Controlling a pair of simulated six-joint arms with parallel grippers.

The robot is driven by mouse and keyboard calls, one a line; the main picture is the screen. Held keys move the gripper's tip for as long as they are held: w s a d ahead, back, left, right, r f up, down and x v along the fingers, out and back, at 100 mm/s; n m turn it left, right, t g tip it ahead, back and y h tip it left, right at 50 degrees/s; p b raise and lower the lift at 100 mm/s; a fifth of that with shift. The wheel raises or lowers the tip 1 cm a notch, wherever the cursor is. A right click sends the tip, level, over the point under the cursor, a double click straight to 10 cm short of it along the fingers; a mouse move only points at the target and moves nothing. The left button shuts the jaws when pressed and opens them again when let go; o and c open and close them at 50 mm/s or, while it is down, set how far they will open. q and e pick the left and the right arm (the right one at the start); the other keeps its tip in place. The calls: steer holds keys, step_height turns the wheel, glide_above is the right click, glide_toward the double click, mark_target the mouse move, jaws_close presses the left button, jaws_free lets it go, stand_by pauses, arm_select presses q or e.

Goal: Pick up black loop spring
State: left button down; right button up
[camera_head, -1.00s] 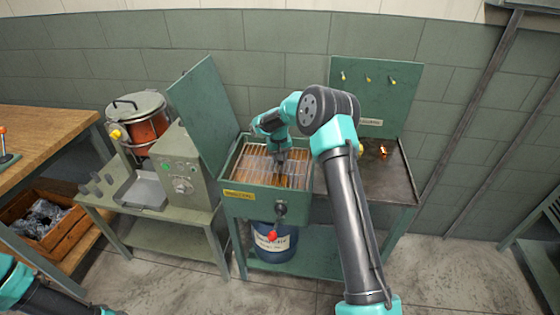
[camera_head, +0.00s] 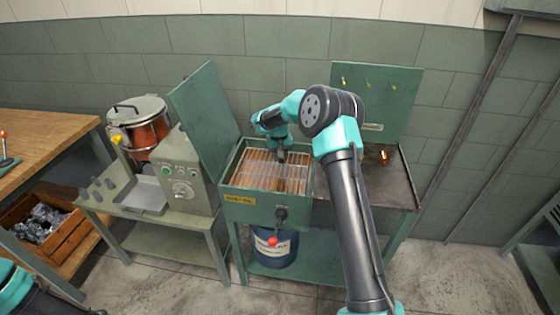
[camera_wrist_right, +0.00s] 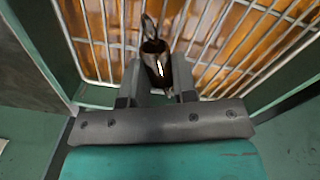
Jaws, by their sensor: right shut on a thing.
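My right gripper (camera_head: 281,156) is over the wire rack inside the green open-lidded box (camera_head: 252,212). In the right wrist view its fingers (camera_wrist_right: 157,76) are shut on the black loop spring (camera_wrist_right: 154,56), a dark shiny cylinder with a loop at its far end. The spring stands between the fingertips over the rack wires (camera_wrist_right: 110,40), with an orange-brown glow below. I cannot tell how far it is above the wires. In the head view the spring is too small to make out. My left gripper is out of view; only part of that arm shows at bottom left.
A grey machine (camera_head: 182,172) and a lidded pot (camera_head: 143,130) are further left.

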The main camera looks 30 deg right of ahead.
steer(key=s+a+r, duration=0.1)
steer(key=s+a, duration=0.7)
steer(key=s, duration=0.5)
steer(key=shift+s+a+r, duration=0.15)
steer(key=shift+s+r, duration=0.15)
steer(key=shift+s, duration=0.05)
step_height(320, 180, up, 12)
stand_by(1.3)
